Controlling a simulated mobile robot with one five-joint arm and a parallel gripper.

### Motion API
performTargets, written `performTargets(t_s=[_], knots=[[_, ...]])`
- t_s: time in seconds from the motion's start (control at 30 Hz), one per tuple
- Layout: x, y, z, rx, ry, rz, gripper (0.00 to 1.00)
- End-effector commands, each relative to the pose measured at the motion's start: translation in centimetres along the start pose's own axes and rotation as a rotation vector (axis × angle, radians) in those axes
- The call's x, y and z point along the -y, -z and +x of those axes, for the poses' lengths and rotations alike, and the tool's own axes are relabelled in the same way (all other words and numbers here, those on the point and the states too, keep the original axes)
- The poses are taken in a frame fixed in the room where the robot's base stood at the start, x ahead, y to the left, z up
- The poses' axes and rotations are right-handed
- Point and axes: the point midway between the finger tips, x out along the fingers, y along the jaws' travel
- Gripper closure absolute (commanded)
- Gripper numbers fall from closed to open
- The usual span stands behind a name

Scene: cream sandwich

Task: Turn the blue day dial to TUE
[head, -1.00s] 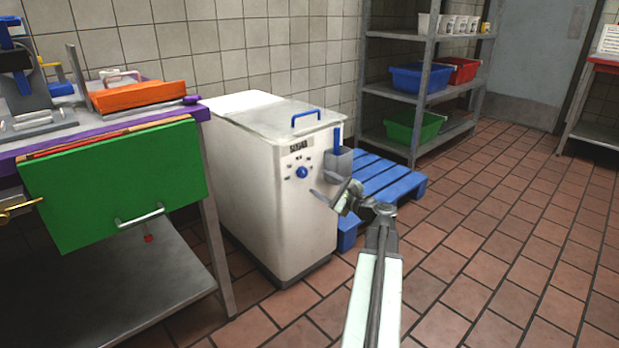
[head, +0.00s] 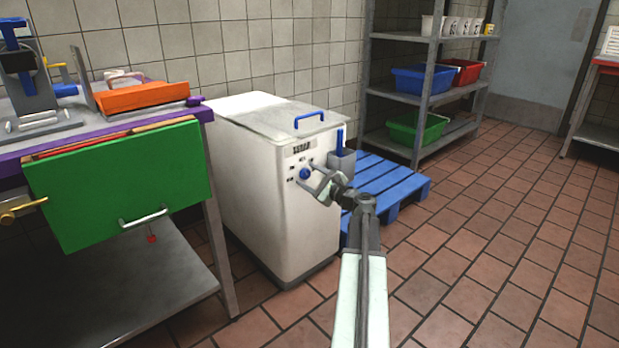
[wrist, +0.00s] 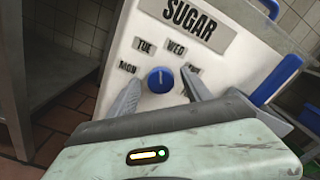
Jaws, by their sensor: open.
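The blue day dial (head: 305,173) is on the front of the white sugar bin (head: 262,205). In the wrist view the round blue dial (wrist: 160,82) sits below the labels MON (wrist: 127,68), TUE (wrist: 145,45) and WED (wrist: 175,47). A fourth label at the right is partly hidden by a finger. A small pale mark shows near the dial's top, roughly between TUE and WED. My gripper (wrist: 161,77) is open, with one finger on each side of the dial. I cannot tell whether the fingers touch it.
A grey holder (head: 341,165) with a blue handle hangs on the bin's right side. A blue pallet (head: 385,187) lies behind it. A table with a green board (head: 115,185) stands at the left. The tiled floor at the right is clear.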

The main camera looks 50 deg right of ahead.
Motion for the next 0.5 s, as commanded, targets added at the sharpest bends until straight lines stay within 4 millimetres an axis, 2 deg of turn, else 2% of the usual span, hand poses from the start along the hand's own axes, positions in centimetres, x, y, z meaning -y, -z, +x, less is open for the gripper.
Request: performTargets(t_s=[0.03, 0.2, 0.37, 0.5], knots=[[0.0, 0.0, -0.02, 0.0, 0.0, 0.0, 0.51], [0.0, 0.0, -0.03, 0.0, 0.0, 0.0, 0.98], [-0.03, 0.01, -0.05, 0.0, -0.001, -0.035, 1.0], [-0.09, 0.02, -0.06, 0.0, -0.001, -0.199, 1.0]])
